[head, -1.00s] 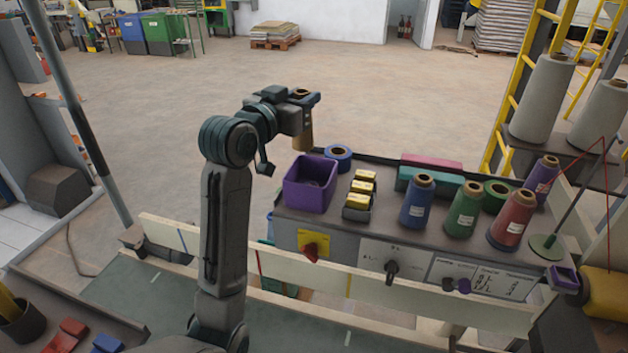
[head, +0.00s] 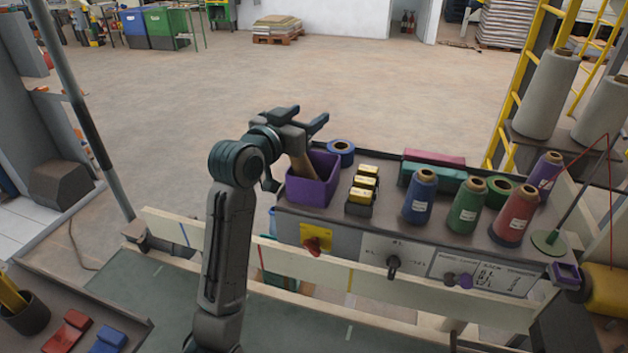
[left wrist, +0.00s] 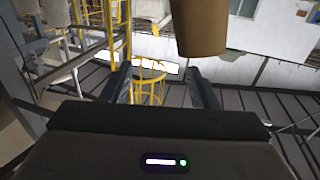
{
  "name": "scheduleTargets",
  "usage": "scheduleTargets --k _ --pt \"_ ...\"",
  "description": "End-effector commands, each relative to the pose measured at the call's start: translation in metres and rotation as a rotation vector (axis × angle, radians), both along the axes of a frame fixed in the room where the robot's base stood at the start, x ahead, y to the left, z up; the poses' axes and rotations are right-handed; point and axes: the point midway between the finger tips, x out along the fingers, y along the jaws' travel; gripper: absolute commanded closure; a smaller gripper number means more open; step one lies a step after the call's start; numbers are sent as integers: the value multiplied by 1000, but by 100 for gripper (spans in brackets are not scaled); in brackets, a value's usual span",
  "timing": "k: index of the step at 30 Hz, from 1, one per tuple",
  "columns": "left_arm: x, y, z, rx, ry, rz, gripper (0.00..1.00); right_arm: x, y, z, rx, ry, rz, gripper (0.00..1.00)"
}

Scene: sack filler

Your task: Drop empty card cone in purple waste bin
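The tan card cone (head: 300,172) is tilted, its lower part inside the purple waste bin (head: 315,187) and its upper part above the rim. Its lower end is hidden by the bin's wall. My left gripper (head: 303,117) is above the bin and the cone's top, with its fingers apart. In the left wrist view the cone (left wrist: 200,25) is at the top, outside the open fingers of the left gripper (left wrist: 160,80), and nothing is between them. My right gripper is not in view.
A blue tape roll (head: 341,150) lies behind the bin, and a holder with yellow blocks (head: 361,190) stands to its right. Blue (head: 419,197), green (head: 466,206) and red (head: 513,218) thread cones stand farther right on the machine top.

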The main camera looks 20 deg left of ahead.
Motion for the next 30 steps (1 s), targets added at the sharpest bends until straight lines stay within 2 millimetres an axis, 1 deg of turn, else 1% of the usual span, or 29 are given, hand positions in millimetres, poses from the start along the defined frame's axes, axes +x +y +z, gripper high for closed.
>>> scheduleTargets --k 8,11,16,21,25,30 --pt "-2 1 -1 1 0 0 46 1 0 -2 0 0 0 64" --pt "-12 4 -3 2 -3 1 46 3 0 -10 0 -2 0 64" --pt "-40 13 -4 4 -5 1 46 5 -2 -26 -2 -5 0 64" --pt "-62 20 -3 4 -2 1 46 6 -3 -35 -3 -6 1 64" --pt "-71 22 -1 1 0 0 46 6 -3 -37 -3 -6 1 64" --pt "-72 22 0 0 1 0 46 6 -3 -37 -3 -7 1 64"
